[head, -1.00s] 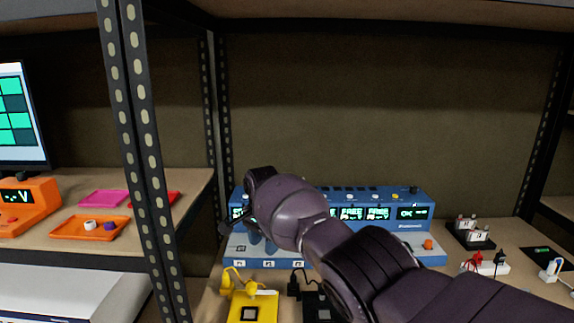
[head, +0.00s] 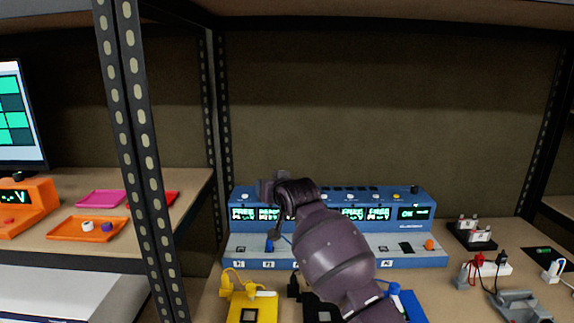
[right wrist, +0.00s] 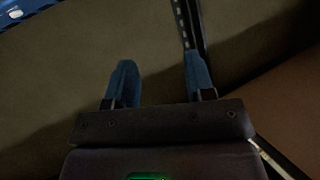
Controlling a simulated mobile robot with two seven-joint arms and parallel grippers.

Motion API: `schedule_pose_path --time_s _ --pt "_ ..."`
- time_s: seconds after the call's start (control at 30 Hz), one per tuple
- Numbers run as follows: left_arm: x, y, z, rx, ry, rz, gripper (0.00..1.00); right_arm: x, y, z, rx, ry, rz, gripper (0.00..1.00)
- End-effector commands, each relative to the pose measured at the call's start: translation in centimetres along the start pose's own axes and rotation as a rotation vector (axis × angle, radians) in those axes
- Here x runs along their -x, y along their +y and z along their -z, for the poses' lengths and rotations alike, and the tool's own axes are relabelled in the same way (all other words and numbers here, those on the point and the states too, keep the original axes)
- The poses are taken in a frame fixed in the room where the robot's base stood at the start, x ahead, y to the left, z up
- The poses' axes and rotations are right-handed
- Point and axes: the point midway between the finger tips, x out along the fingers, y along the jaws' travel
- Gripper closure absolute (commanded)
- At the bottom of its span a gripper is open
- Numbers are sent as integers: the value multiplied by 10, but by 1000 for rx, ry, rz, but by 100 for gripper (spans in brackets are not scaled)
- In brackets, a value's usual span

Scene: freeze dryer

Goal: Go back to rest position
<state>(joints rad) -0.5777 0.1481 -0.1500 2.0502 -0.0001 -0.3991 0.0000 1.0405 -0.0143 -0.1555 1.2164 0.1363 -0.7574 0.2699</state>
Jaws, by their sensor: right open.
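My right arm (head: 330,252) reaches up from the bottom right in the head view, in front of the blue machine (head: 240,200). Its gripper end is mostly hidden behind the wrist (head: 285,190). In the right wrist view the two blue fingers of my right gripper (right wrist: 158,82) stand apart with nothing between them. They face the plain back wall and a dark perforated post. My left gripper is not in the head view.
A perforated shelf post (head: 138,130) stands left of the arm. Yellow (head: 252,306) and blue (head: 410,305) units sit before the machine. An orange tray (head: 65,232) lies on the left shelf. Power strips and plugs (head: 490,267) are at the right.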

Motion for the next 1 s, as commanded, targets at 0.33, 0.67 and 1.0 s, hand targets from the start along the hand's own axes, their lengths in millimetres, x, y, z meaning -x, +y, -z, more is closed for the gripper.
schedule_pose_path --time_s 0.33,0.67,1.0 --pt "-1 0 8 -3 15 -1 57 69 70 -79 123 173 -66 51" --pt "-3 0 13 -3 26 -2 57 154 120 -167 192 221 -160 51" --pt "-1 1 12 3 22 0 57 254 153 -265 194 156 -254 51"
